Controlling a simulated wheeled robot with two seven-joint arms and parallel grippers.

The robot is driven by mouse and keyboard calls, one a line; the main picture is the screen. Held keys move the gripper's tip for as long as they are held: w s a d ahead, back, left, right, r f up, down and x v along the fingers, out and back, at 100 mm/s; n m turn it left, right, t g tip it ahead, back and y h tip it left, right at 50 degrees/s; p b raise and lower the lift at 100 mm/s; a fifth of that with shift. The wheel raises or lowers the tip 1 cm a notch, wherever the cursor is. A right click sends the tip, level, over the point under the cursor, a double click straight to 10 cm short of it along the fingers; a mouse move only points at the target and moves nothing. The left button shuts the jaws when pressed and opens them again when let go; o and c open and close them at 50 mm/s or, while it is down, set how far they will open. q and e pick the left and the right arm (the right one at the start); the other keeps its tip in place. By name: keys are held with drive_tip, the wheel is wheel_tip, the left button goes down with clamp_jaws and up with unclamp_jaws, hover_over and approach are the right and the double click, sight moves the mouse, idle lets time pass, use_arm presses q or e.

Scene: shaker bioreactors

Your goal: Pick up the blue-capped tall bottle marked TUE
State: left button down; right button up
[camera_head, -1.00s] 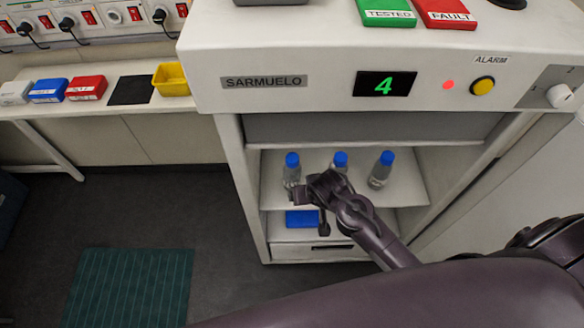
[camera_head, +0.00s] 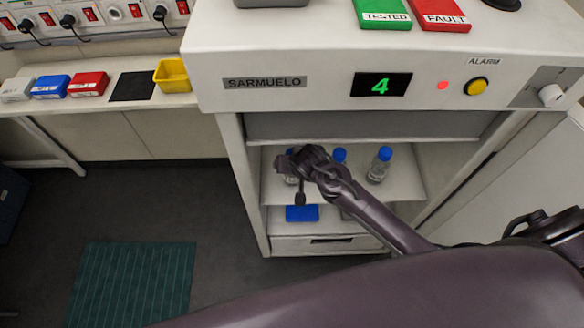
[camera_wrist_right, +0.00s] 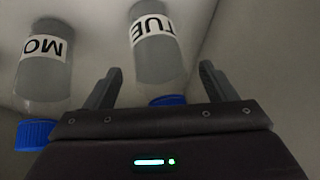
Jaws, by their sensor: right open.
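The tall bottle marked TUE (camera_wrist_right: 155,45) is clear with a white label and a blue cap (camera_wrist_right: 168,100), and appears upside down in the right wrist view. My right gripper (camera_wrist_right: 160,66) is open, with a finger to each side of this bottle in that view; I cannot tell whether either touches it. My left gripper is not in view.
A bottle marked MO (camera_wrist_right: 42,65), its label partly cut off, stands beside the TUE bottle. Another blue-capped bottle (camera_head: 380,165) stands at the shelf's right. The cabinet side wall (camera_wrist_right: 240,50) is close by. A blue box (camera_head: 302,213) lies on the level below.

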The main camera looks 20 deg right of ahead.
drive_tip(key=c, duration=1.2)
